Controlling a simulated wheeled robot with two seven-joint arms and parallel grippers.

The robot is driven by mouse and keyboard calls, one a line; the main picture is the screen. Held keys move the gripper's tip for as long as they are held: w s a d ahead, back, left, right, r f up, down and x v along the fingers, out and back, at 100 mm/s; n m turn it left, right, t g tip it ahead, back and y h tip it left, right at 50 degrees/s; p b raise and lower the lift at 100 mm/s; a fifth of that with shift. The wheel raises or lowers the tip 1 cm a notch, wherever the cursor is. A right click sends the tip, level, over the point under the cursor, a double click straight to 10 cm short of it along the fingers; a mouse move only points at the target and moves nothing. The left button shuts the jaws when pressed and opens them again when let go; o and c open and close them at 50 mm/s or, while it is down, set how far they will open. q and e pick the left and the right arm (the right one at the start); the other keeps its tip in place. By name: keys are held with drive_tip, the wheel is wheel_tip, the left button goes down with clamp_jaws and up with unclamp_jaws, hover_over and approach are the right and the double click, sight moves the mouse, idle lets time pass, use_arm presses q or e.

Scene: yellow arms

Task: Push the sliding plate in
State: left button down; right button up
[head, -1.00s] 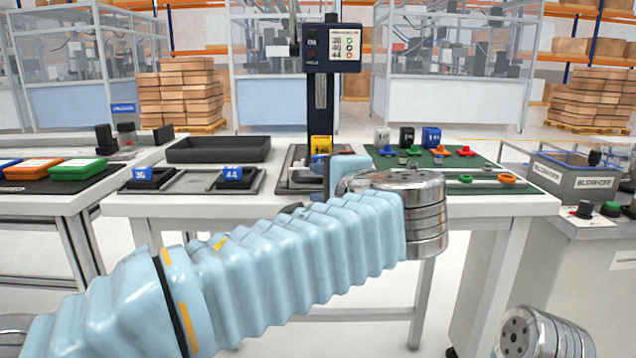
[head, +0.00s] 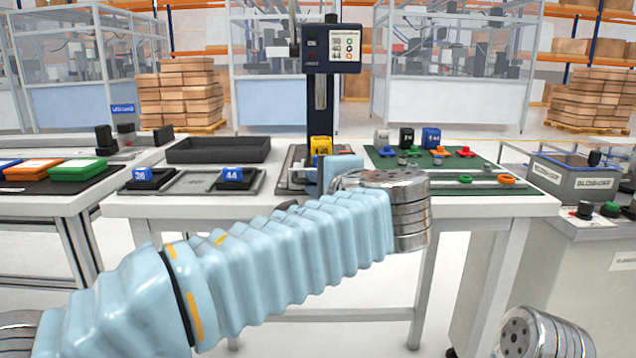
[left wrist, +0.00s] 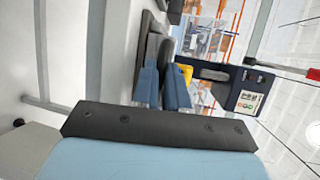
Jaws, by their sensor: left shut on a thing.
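The press station (head: 322,95) has a dark upright column with a small screen, and a yellow block (head: 321,146) sits low in front of it. The dark sliding plate (head: 289,184) lies at the foot of the column, partly covered by my light-blue arm and gripper. My left gripper (head: 329,176) is at the front right of the plate. In the left wrist view its two blue fingers (left wrist: 161,88) are close together around a dark part by the plate. The grip point itself is mostly hidden. My right gripper is out of view.
A black tray (head: 218,150) and a fixture with blue blocks (head: 233,177) stand left of the press. A green mat (head: 440,165) with small coloured parts lies to the right. A grey bin (head: 580,177) stands further right.

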use_arm(q)
drive_tip(key=w+p, duration=0.4)
drive_tip(key=w, duration=0.4)
drive_tip(key=shift+r, duration=0.15)
drive_tip(key=shift+w, duration=0.35)
drive_tip(key=c, duration=1.2)
unclamp_jaws()
drive_tip(key=shift+o, duration=0.2)
drive_tip(key=shift+s+f, duration=0.1)
drive_tip(key=shift+f, duration=0.1)
